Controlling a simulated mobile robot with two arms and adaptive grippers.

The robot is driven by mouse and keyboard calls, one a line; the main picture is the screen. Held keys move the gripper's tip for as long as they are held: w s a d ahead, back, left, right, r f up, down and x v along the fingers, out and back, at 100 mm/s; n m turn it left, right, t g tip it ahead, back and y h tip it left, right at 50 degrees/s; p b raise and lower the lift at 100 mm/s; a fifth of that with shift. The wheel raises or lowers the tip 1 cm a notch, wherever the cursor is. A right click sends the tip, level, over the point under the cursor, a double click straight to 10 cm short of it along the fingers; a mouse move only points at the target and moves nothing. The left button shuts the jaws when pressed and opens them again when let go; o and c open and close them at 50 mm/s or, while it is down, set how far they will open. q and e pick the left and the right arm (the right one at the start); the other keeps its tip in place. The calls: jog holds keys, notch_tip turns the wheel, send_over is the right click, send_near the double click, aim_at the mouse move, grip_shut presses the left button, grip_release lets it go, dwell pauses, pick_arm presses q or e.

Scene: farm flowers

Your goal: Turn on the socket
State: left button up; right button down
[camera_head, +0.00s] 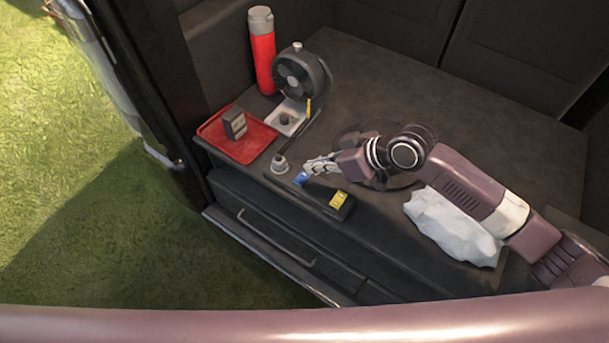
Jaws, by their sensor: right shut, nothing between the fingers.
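A dark block with a blue patch at its left end and a yellow patch at its right end, which looks like the socket (324,191), lies near the front edge of the dark surface. My right gripper (307,171) reaches in from the right. Its fingers are shut and empty, with their tips right by the blue end. I cannot tell whether they touch it. The gripper hides part of the area behind the block. My left gripper is not in view.
The dark surface (400,95) has a drawer front below it. A red tray (240,152) holds a small grey box (234,123). A red bottle (263,60), a dark round device (302,75), a small grey knob-like item (279,165) and a white cloth (450,227) stand or lie around.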

aim_at(297, 182)
jog(key=x, duration=0.3)
jog(key=shift+w+a+f, duration=0.15)
jog(key=shift+a+f, duration=0.05)
jog(key=shift+a, duration=0.05)
notch_tip(297, 182, down, 3)
jog(key=shift+r+p, duration=0.2)
jog(key=shift+p, duration=0.1)
jog(key=shift+s+f, duration=0.25)
jog(key=shift+f, duration=0.4)
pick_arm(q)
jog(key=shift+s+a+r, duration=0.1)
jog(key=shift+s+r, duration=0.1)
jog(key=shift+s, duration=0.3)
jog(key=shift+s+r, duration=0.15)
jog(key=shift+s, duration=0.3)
pick_arm(e)
jog(key=shift+a, duration=0.1)
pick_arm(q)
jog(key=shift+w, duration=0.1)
pick_arm(e)
jog(key=shift+f, duration=0.15)
jog(key=shift+s+f, duration=0.1)
jog(key=shift+f, duration=0.25)
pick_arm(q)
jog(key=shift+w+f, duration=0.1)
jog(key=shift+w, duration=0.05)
